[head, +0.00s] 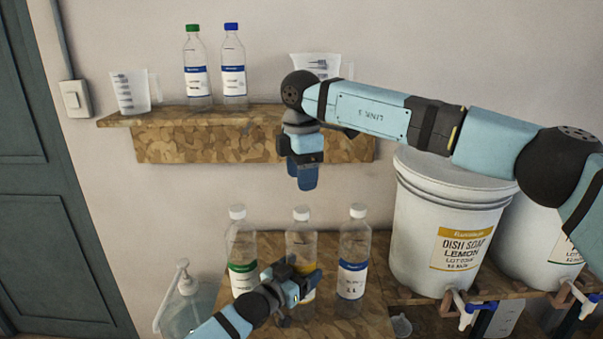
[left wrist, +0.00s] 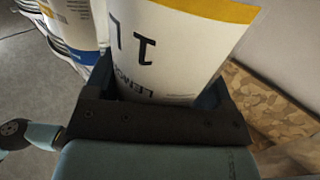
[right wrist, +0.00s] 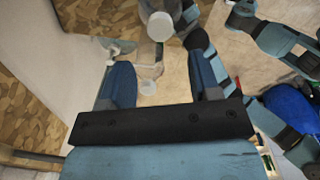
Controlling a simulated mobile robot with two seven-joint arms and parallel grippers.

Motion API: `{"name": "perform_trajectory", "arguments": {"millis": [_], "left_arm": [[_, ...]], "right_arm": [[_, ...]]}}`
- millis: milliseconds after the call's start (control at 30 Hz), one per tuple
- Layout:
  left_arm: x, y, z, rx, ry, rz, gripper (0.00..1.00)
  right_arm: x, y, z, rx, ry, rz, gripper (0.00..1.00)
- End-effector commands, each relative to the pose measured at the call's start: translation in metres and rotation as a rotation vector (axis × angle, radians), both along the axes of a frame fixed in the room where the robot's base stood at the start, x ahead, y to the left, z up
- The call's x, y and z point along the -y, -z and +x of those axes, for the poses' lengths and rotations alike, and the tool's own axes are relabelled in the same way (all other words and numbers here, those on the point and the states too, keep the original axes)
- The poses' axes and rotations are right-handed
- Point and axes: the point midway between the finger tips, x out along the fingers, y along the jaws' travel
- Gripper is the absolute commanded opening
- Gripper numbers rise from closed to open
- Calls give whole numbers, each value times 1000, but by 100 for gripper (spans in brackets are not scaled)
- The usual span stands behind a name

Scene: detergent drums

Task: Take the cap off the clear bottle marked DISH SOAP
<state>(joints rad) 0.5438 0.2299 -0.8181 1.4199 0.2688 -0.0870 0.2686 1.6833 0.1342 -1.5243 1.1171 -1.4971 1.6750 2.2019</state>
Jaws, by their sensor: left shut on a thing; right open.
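Three clear bottles with white caps stand on the lower wooden bench in the head view. The middle bottle (head: 301,240) has a yellow label; it shows LEMON lettering in the left wrist view (left wrist: 180,50). My left gripper (head: 300,283) is shut on its lower body. Its white cap (head: 301,213) is on. My right gripper (head: 303,176) is open and empty, pointing down above that cap and apart from it.
A green-labelled bottle (head: 241,250) and a blue-labelled bottle (head: 353,252) stand on either side. A pump dispenser (head: 187,300) is at the left. A DISH SOAP LEMON drum (head: 420,210) stands at the right. The upper shelf (head: 200,120) holds bottles and jugs behind my right gripper.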

Motion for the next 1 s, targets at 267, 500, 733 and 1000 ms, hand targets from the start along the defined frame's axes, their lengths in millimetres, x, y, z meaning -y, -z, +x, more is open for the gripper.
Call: {"name": "perform_trajectory", "arguments": {"millis": [267, 500, 733, 1000], "left_arm": [[0, 0, 0, -1, 0, 1, 10], [0, 0, 0, -1, 0, 1, 10], [0, 0, 0, 0, 0, 0, 10], [0, 0, 0, 0, 0, 0, 10]], "right_arm": [[0, 0, 0, 0, 319, 0, 57], [0, 10, 0, 0, 361, 0, 57], [0, 41, 0, -2, 360, 0, 57], [0, 77, 0, -1, 360, 0, 57]]}}
